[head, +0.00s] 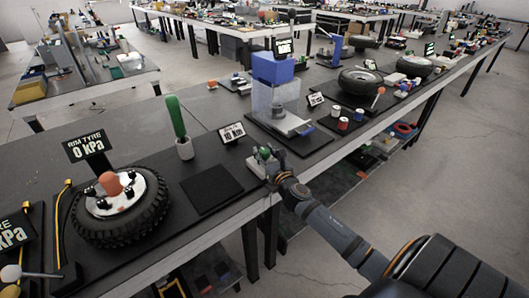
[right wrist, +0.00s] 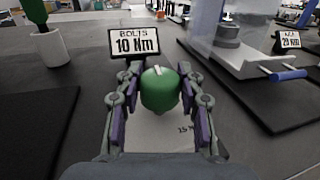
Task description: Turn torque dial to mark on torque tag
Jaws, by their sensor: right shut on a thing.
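The torque dial is a green knob (right wrist: 160,92) with a short white mark on top, pointing away and slightly left in the right wrist view. It sits on a pale base (right wrist: 150,135), where "15 N" is partly readable; the rest of the scale is hidden. My right gripper (right wrist: 160,88) is shut on the knob, a finger on each side. In the head view my right gripper (head: 271,160) is at the table's front edge. The torque tag (right wrist: 135,45) reads "BOLTS 10 Nm" and stands just behind the dial; it also shows in the head view (head: 231,133). My left gripper is out of view.
A blue-topped press (head: 272,69) stands right of the dial, with a tag (right wrist: 289,40) that seems to read "29 Nm". A green-handled tool (head: 176,117) stands in a white cup to the left. A black mat (head: 211,188) and a tyre (head: 122,227) lie further left.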

